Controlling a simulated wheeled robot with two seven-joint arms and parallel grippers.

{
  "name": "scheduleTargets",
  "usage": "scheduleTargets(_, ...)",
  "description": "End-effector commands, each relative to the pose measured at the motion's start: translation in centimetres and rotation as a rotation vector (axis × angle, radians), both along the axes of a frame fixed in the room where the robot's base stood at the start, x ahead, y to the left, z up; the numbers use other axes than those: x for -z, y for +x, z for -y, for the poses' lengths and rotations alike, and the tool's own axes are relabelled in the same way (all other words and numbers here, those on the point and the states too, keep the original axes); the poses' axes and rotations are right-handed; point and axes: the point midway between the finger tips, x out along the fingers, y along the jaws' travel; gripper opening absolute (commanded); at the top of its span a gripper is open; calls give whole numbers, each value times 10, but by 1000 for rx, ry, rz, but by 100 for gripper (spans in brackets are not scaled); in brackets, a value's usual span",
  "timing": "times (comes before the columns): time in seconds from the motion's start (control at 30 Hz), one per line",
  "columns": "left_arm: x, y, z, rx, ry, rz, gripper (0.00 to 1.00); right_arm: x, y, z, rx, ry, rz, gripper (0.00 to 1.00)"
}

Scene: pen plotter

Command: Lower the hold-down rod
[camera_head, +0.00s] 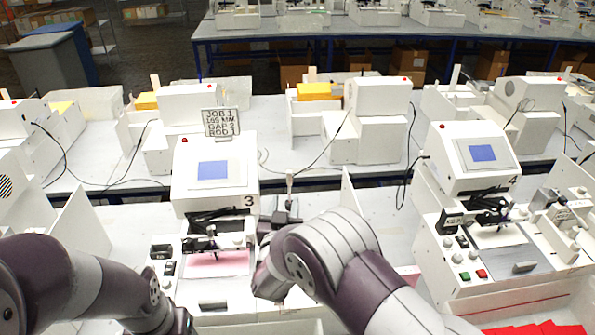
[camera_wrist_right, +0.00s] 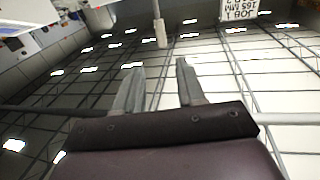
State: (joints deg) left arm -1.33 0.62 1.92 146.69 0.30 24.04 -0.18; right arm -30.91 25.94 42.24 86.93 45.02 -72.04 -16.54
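The plotter marked 3 (camera_head: 215,172) stands in front of me with a sheet of pink material (camera_head: 217,258) on its bed. A thin upright rod with a thicker pale end (camera_head: 289,180), apparently the hold-down rod, rises at its right side. In the right wrist view the rod (camera_wrist_right: 161,32) comes in from the top, beyond the gap between my fingertips. My right gripper (camera_wrist_right: 158,70) is open and empty, apart from the rod. In the head view my right arm largely hides this gripper. My left arm is at the lower left, its fingers out of view.
A sign reading JOB 1 (camera_head: 221,122) stands on the plotter; it also shows upside down in the right wrist view (camera_wrist_right: 240,8). Another plotter marked 4 (camera_head: 480,160) stands to the right. White upright panels flank the plotter. Red sheets (camera_head: 535,328) lie at the lower right.

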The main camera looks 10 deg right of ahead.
Motion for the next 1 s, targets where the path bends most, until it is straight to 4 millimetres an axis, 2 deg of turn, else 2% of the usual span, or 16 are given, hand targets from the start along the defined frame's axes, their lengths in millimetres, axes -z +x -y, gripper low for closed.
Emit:
scheduleTargets(0.2,-34,0,0,0,0,1,64,-8,51,12,2,-1,-2,39)
scheduleTargets(0.3,-45,0,0,0,0,1,64,-7,76,16,0,1,-3,39)
scheduleTargets(0.43,-54,0,0,0,0,1,64,-4,99,20,0,0,-3,39)
scheduleTargets(0.6,-59,0,0,0,0,1,64,-2,115,23,-2,0,-2,39)
scheduleTargets(0.9,-58,0,0,0,0,1,64,-1,118,23,-3,1,-4,39)
scheduleTargets(0.97,-58,0,0,0,0,1,64,-1,117,23,-3,1,-3,23)
scheduleTargets(1.0,-58,0,0,0,0,1,64,-1,117,23,-3,1,-3,10)
